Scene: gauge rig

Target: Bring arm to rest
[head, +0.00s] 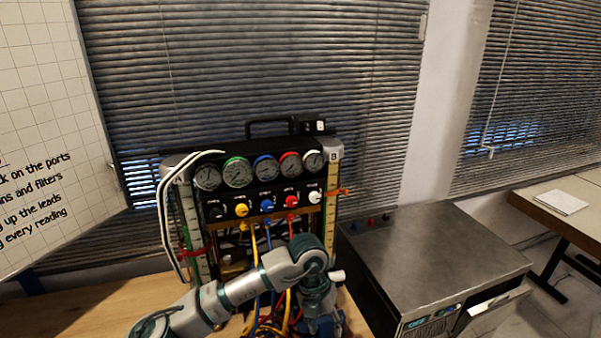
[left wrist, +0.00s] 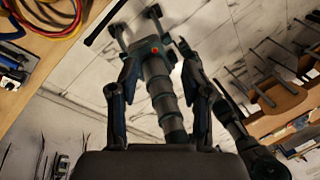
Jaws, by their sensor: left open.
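My left arm comes in from the lower left of the head view and bends down in front of the gauge rig (head: 262,158). My left gripper (head: 322,314) hangs at the bottom of that view, over the front of the rig, and its fingertips are hard to make out there. In the left wrist view the two fingers of the gripper (left wrist: 158,62) stand apart with nothing held between them. Parts of my own body show behind them. My right gripper is not in view.
The rig has several gauges, coloured knobs and yellow and blue leads (head: 256,240). A wooden bench (head: 110,312) lies at left. A metal-topped cabinet (head: 440,255) stands close at right. A whiteboard (head: 45,120) is at far left. A table (head: 560,205) is at far right.

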